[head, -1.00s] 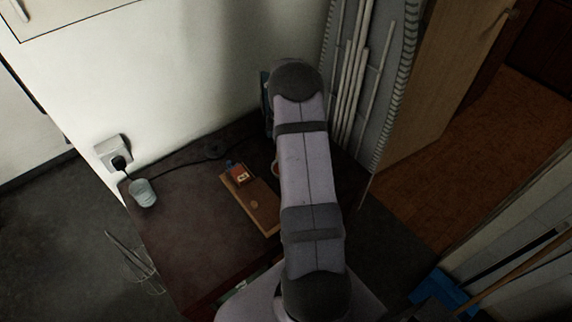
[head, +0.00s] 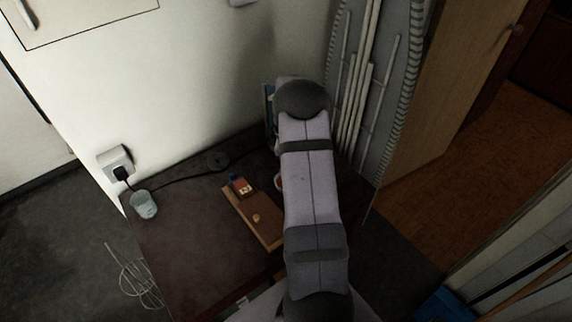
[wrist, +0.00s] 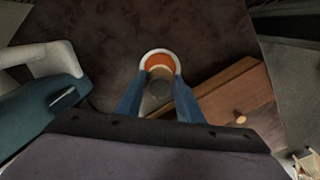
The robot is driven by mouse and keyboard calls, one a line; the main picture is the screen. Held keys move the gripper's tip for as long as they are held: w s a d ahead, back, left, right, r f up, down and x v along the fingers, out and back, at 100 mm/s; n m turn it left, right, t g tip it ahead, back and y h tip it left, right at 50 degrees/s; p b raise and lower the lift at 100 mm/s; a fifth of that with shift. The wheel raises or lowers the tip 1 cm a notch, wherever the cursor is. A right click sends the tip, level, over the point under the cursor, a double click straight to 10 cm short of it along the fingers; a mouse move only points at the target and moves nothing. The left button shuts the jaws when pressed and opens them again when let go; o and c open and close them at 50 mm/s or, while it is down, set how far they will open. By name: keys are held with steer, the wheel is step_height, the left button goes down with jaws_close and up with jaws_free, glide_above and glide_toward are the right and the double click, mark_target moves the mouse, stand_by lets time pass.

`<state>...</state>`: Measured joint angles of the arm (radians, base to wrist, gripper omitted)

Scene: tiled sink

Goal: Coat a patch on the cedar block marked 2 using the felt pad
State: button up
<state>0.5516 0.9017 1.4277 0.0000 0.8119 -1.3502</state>
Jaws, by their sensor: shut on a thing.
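A small orange-brown block (head: 243,188) with a pale label sits at the far end of a wooden board (head: 268,232); the mark on it is too small to read. In the wrist view, my gripper (wrist: 158,92) has its blue fingers around a greyish round piece (wrist: 158,89), seemingly the felt pad. Just beyond it is a white-rimmed dish (wrist: 146,58) with orange contents; whether the pad touches them I cannot tell. The board also shows at right in the wrist view (wrist: 225,90). In the head view my arm hides the gripper and most of the dish.
A small wooden knob (head: 256,217) stands on the board. A pale cup (head: 144,205) is at the dark table's left edge, near a wall socket (head: 116,162) with a black cable. The table (head: 185,240) is clear left of the board.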

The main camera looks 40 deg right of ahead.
steer(key=shift+f+b, duration=1.25)
steer(key=shift+f, duration=0.7)
steer(key=shift+s+f, duration=0.1)
steer(key=shift+f, duration=0.45)
stand_by(0.9)
steer(key=shift+r, duration=0.1)
steer(key=shift+r+p, duration=2.35)
steer(key=shift+r, duration=1.15)
steer(key=s+a+r+m, duration=0.2)
steer(key=a+m, duration=0.1)
steer(key=a, duration=0.5)
steer(key=s+a+r+m, duration=0.2)
steer(key=a+m, duration=0.1)
steer(key=a, duration=0.6)
steer(key=s+a+r+m, duration=0.1)
steer(key=a+r+m, duration=0.1)
steer(key=a, duration=0.7)
steer(key=shift+s+r+m, duration=0.3)
steer(key=shift+s+m, duration=0.1)
steer(key=shift+m, duration=0.2)
